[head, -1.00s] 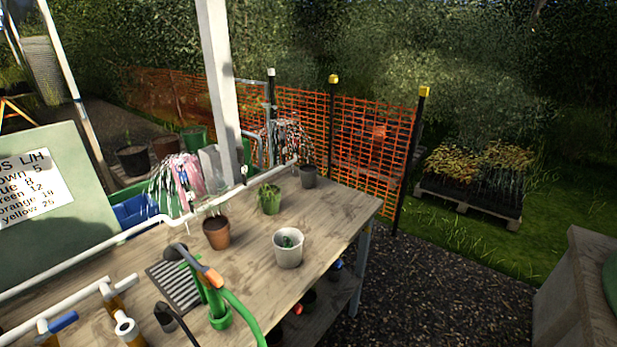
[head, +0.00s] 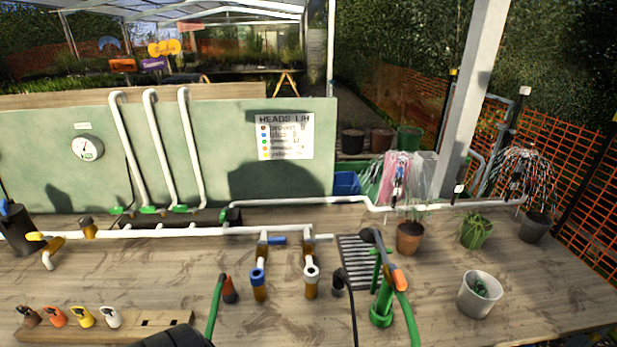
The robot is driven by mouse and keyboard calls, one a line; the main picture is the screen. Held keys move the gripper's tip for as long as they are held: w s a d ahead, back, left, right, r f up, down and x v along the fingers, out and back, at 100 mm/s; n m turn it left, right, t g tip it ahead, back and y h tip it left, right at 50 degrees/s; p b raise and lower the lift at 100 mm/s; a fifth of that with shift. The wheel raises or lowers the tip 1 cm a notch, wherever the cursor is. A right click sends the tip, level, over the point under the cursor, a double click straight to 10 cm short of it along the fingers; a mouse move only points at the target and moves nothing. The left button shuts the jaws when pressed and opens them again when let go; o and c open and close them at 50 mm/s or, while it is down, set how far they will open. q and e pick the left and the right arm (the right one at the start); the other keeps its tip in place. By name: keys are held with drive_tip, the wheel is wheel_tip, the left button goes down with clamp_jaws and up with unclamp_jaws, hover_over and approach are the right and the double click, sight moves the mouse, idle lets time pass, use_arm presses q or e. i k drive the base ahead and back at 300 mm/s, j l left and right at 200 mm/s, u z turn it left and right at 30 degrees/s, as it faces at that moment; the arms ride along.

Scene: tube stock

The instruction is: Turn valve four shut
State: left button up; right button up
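A white pipe manifold (head: 190,231) runs along the bench with brass-coloured fittings. A yellow lever (head: 36,236) sits at its left end. A blue lever (head: 275,241) lies along the pipe near the middle, between two down-pipes. One down-pipe ends in a blue collar (head: 257,275), the other in a white collar (head: 311,272). I can read no valve numbers, so I cannot tell which is valve four. Neither gripper shows clearly. A dark rounded shape at the bottom edge is cut off, and I cannot tell what it is.
A wooden block (head: 150,331) holds several coloured hose heads. A green standpipe (head: 382,302) with an orange-collared hose rises beside a drain grate (head: 356,262). A green back panel carries a gauge (head: 86,147) and a sign (head: 285,135).

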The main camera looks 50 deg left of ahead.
sight(225, 211)
drive_tip(key=u, duration=2.15)
